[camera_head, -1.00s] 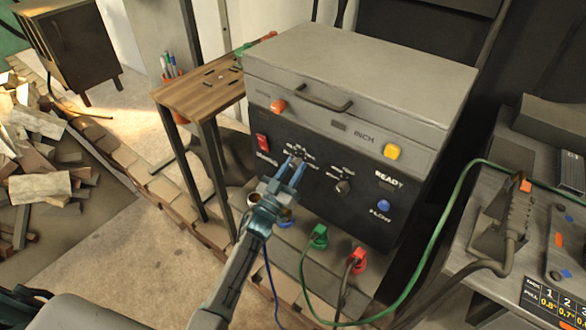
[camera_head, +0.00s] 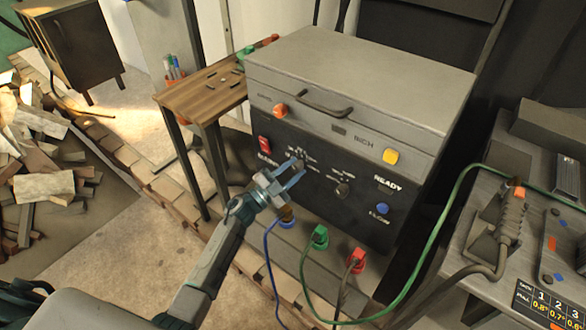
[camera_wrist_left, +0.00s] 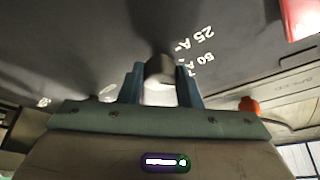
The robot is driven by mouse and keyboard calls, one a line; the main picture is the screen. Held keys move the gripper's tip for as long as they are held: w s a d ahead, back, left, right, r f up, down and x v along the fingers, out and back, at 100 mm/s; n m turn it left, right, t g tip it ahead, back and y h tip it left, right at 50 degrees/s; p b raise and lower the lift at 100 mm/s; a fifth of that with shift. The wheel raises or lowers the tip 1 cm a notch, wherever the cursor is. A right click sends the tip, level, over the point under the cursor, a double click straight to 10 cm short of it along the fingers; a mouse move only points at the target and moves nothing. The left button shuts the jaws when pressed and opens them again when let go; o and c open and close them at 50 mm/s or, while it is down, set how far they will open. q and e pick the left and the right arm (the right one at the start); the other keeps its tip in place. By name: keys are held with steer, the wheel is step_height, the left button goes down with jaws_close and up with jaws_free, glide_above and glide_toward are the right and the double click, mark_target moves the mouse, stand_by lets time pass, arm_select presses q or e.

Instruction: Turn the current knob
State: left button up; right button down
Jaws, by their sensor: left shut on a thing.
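The welding machine (camera_head: 325,195) has a black front panel with two knobs. The current knob (camera_wrist_left: 160,70) is dark and sits on the panel beside markings that read 25 A and 50 A in the left wrist view. My left gripper (camera_head: 296,172) reaches the panel from the lower left. Its two blue fingers (camera_wrist_left: 160,85) are on either side of the knob, shut on it. In the head view the fingers partly hide the knob. My right gripper is in neither view.
The second knob (camera_head: 342,190) is just right of my gripper. A red switch (camera_head: 264,143) is to the left. Blue, green (camera_head: 320,236) and red (camera_head: 356,260) plugs with cables sit below. A wooden side table (camera_head: 205,95) stands left of the machine.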

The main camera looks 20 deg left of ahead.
arm_select(q)
steer(key=m+g+p, duration=0.1)
steer(key=m, duration=0.2)
steer(key=m+g+p, duration=0.1)
steer(key=m, duration=0.2)
steer(key=shift+a+r+g+h, duration=0.1)
steer(key=shift+r+g+h, duration=0.1)
steer(key=shift+g+h, duration=0.15)
steer(key=shift+m+g+p, duration=0.35)
steer(key=shift+m+p, duration=0.05)
steer(key=shift+m, duration=0.8)
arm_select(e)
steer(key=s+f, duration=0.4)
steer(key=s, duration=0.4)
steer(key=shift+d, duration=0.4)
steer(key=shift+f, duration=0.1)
arm_select(q)
steer(key=o, duration=1)
steer(key=shift+c, duration=0.2)
